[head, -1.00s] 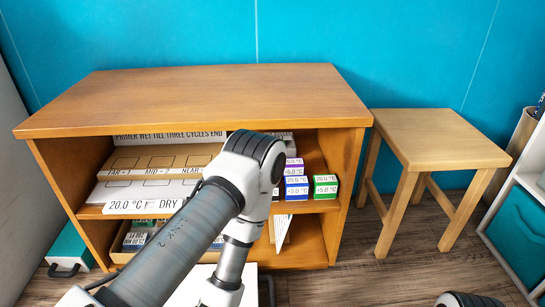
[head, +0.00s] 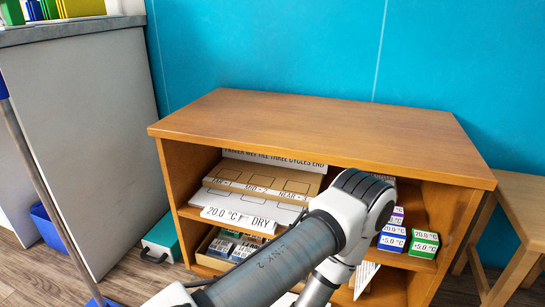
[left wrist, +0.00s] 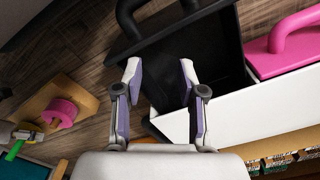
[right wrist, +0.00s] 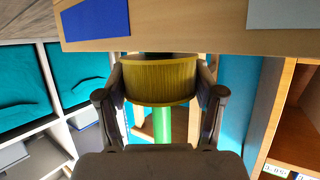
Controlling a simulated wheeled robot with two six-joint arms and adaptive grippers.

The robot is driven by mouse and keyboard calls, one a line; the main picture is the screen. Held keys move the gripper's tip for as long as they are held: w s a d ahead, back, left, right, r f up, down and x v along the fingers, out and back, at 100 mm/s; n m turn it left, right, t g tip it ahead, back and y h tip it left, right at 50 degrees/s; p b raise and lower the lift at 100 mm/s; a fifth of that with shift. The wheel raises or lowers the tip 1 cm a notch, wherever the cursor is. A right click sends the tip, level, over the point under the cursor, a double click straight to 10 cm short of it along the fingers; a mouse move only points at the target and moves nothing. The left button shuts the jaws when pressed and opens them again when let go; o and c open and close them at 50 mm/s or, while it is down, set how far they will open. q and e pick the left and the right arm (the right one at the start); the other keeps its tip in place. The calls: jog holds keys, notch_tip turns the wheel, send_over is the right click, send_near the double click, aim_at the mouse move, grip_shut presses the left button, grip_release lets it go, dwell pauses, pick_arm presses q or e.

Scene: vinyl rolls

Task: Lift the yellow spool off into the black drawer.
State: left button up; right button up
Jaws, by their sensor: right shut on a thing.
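The yellow spool (right wrist: 160,82) is between the fingers of my right gripper (right wrist: 161,80) in the right wrist view, and the gripper is shut on it. A green post (right wrist: 163,124) lines up with the spool's middle; I cannot tell whether the spool is still around it. My left gripper (left wrist: 160,72) is open and empty over the drawer's left edge. The head view shows neither gripper.
A pink spool (left wrist: 62,108) sits on a wooden board at left. The head view shows a wooden cabinet (head: 320,125) with labelled boxes, a grey counter (head: 85,120) and a stool (head: 525,205).

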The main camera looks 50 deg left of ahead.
jog(key=shift+r+p, duration=1.5)
jog(key=shift+r, duration=0.2)
jog(key=shift+r+p, duration=4.35)
jog(key=shift+r, duration=0.3)
